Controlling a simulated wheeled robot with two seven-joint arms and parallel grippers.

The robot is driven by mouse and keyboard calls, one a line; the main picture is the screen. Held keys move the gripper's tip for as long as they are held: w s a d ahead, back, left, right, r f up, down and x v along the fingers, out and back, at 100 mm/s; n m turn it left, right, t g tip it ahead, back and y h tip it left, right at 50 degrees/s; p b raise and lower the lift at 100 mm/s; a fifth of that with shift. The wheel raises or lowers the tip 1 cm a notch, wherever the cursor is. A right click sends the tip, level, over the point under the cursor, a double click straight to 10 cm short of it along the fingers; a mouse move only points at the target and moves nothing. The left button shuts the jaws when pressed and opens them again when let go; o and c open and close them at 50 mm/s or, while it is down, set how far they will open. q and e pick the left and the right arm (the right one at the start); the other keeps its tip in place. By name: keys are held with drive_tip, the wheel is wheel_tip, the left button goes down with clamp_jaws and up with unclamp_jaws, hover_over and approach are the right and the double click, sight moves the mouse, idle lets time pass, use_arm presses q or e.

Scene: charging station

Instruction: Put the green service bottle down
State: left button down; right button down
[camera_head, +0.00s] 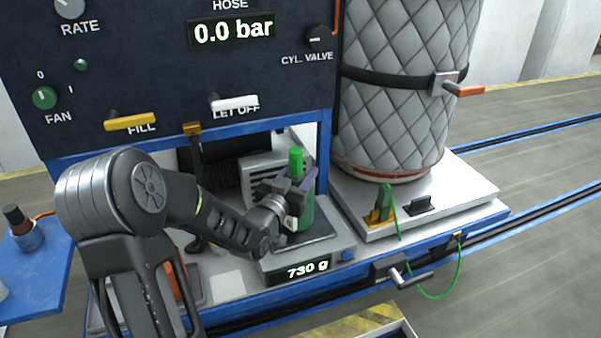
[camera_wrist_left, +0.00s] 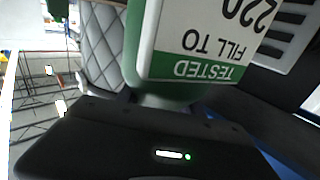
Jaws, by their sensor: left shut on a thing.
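The green service bottle (camera_head: 305,214) stands upright at the scale's dark plate (camera_head: 317,240) in the head view, its narrow green neck (camera_head: 296,160) pointing up. The scale's display (camera_head: 307,270) reads 730 g. My left gripper (camera_head: 291,193) is shut around the bottle from the left and hides part of it. In the left wrist view the bottle (camera_wrist_left: 146,85) fills the upper middle, with a white label reading "FILL TO", "220" and "TESTED". I cannot see the bottle's base clearly in either view. My right gripper is not in view.
A quilted cylinder (camera_head: 410,90) stands on a pale platform at right. A green clamp (camera_head: 385,200) with a green cable sits at its front. The control panel (camera_head: 270,60) overhangs the bay, with yellow FILL (camera_head: 130,122) and white LET OFF (camera_head: 235,104) levers. A grey vented box (camera_head: 258,175) stands behind.

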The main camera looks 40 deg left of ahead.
use_arm(q)
drive_tip(key=shift+r, duration=0.1)
drive_tip(key=c, duration=1.2)
unclamp_jaws()
drive_tip(key=shift+f, duration=0.3)
drive_tip(key=shift+c, duration=0.2)
drive_tip(key=o, duration=0.5)
drive_tip(key=shift+r, duration=0.1)
